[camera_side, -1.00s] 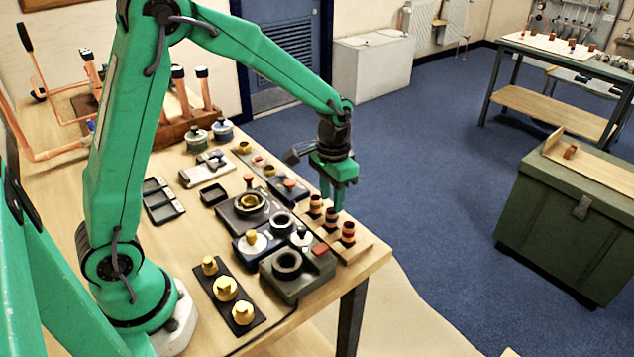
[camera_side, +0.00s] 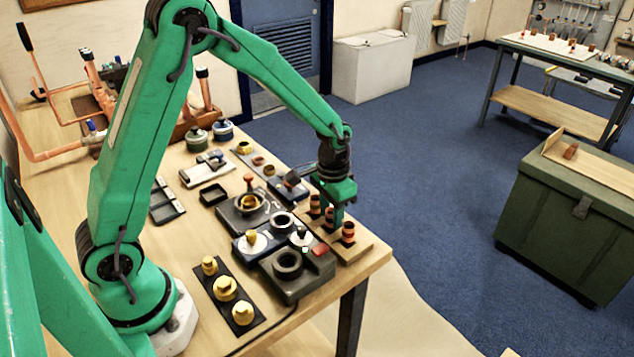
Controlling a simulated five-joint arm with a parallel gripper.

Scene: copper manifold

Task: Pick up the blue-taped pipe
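Several short copper pipe pieces with dark and reddish bands stand upright in a row on a light wooden block (camera_side: 356,248) at the table's right edge. The nearest banded pipe (camera_side: 348,233) is clear of my gripper. The middle pipe (camera_side: 329,217) is partly covered by my fingers, and the far pipe (camera_side: 314,206) stands just left of them. I cannot make out which pipe has the blue tape. My gripper (camera_side: 332,210) points down over the row, its fingers apart and low beside the middle pipe. Contact with it cannot be seen.
Dark fixtures with round sockets (camera_side: 288,262) stand left of the block. A black strip with brass fittings (camera_side: 242,312) lies at the front. Taller copper pipes (camera_side: 204,90) stand in a wooden rack at the back left. The table's edge runs close right of the block.

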